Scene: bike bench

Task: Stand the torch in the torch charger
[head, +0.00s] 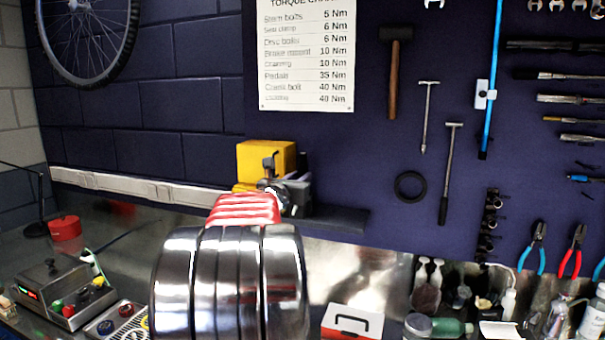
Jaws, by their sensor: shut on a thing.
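My gripper (274,176) shows small and dark beyond my arm, in front of a yellow box (262,157) at the wall shelf. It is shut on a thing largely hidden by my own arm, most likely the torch. A grey and dark part shows just right of the jaws; I cannot tell whether it belongs to the gripper or to the torch. I cannot pick out the torch charger with certainty.
A dark shelf (339,219) runs along the wall at the gripper's right. A grey device (58,292) with coloured knobs and a red pot (65,229) stand on the bench at left. A red-and-white case (350,322) and bottles stand at right. Tools hang above.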

